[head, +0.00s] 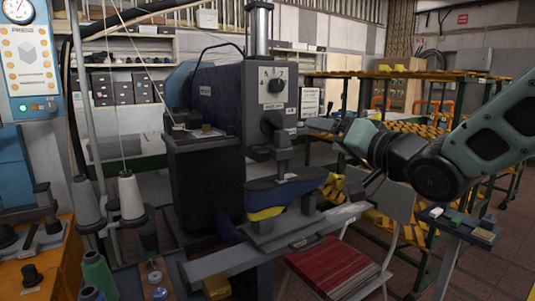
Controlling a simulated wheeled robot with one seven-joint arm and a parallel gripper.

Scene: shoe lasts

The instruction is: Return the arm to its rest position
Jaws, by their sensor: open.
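My arm (495,140) comes in from the right edge of the head view, bent at a dark joint. My gripper (328,129) points left, in front of the right side of the grey machine head (270,95) in the picture. It is open, and I see nothing held in it. The fingers are small and dark here, and I cannot tell how far they are from the machine. A blue and yellow shoe last (285,194) sits under the machine's press, below and left of my gripper.
A chair with a red seat (335,268) stands below my arm. A small stand (480,233) with small blocks is under the elbow at right. Yellow-and-black racks (410,128) stand behind. Thread cones (130,196) and an orange bench (50,265) are at left.

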